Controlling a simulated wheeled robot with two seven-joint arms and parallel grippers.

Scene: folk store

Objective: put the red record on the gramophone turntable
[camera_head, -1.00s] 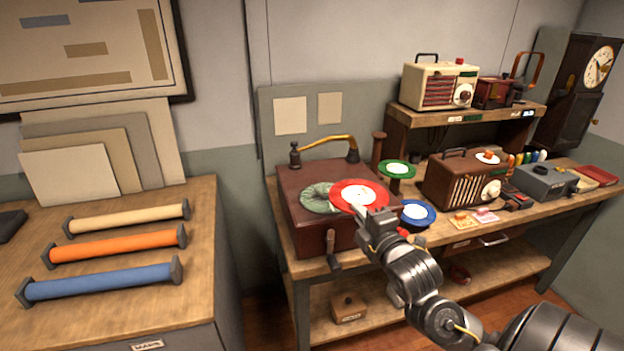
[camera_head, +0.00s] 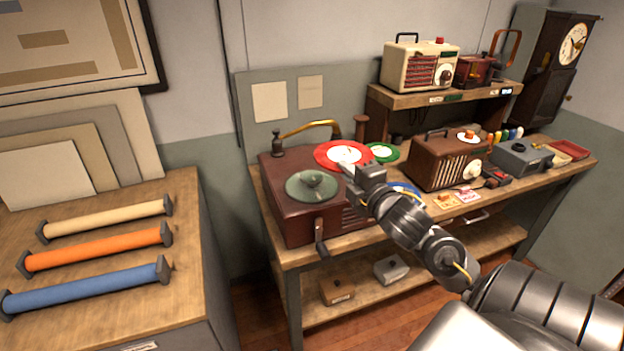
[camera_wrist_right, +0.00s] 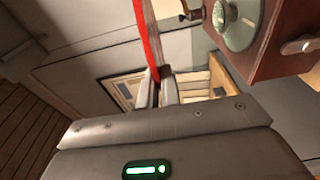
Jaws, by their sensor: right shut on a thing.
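The red record (camera_head: 328,150) has a white label and shows in the head view behind and to the right of the gramophone's turntable (camera_head: 300,187). My right gripper (camera_head: 356,171) is shut on the record's near edge and holds it up, apart from the turntable. The wrist view shows the record (camera_wrist_right: 149,35) edge-on between the fingers, with the gramophone (camera_wrist_right: 285,35) at upper right. The green-grey turntable disc is bare, with a small hub at its middle. The gramophone (camera_head: 275,205) is a dark red box with a brass arm at the back. My left gripper is not in view.
A green record (camera_head: 382,152) stands right of the red one. A blue record (camera_head: 411,189) is mostly hidden behind my right arm. A brown radio (camera_head: 440,165) stands farther right on the bench. A counter with several rolls is at left.

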